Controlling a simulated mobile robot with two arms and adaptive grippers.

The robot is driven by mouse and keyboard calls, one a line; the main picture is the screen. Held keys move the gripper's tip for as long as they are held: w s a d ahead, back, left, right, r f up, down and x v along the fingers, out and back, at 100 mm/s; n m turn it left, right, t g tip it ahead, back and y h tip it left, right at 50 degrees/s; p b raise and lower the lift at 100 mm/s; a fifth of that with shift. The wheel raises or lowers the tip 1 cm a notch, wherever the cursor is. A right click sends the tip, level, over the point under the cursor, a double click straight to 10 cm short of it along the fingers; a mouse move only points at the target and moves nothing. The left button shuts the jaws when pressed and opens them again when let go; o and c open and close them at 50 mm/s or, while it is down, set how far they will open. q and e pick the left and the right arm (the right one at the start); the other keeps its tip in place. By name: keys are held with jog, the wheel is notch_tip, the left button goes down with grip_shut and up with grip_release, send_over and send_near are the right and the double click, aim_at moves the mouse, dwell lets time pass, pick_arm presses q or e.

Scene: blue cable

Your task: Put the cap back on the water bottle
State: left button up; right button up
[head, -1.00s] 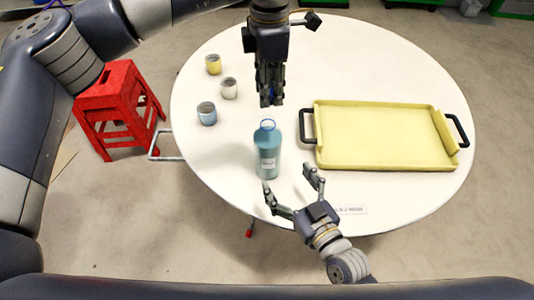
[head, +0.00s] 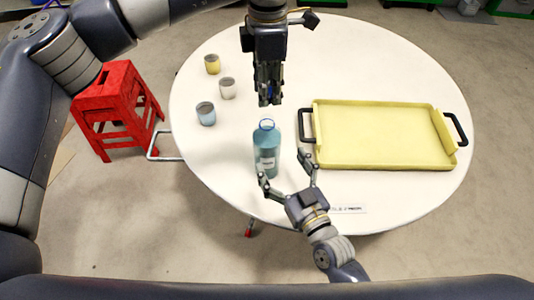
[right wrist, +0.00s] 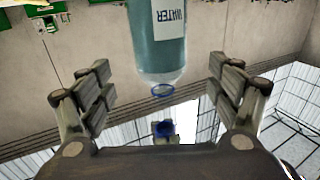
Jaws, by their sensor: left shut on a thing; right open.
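The teal water bottle (head: 266,160) stands upright on the white table, with an open mouth ringed in blue. In the right wrist view the bottle (right wrist: 160,35) appears upside down, with its label partly in sight. My left gripper (head: 270,103) points down beyond the bottle's mouth in the head view, shut on a small blue thing, likely the cap (head: 271,90), mostly hidden by the fingers. A blue piece, likely the same cap (right wrist: 165,129), shows apart from the mouth in the right wrist view. My right gripper (head: 283,168) is open, its fingers spread near the bottle's lower right, not closed on it.
A yellow tray (head: 380,158) with black handles lies to the right of the bottle. A yellow cup (head: 212,64), a white cup (head: 227,88) and a blue cup (head: 205,114) stand at the left. A red stool (head: 117,110) is beside the round table (head: 220,165).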

aim_at(273, 149)
jog(key=x, duration=0.8)
jog(key=shift+w+f, duration=0.1)
jog(key=shift+w, duration=0.1)
jog(key=shift+c, duration=0.3)
jog(key=c, duration=1.6)
pick_arm(q)
jog(key=shift+w+a+f, duration=0.1)
jog(key=shift+f, duration=2.4)
pick_arm(e)
jog(key=shift+o, duration=0.2)
pick_arm(q)
jog(key=shift+f, duration=0.9)
jog(key=shift+f, duration=0.5)
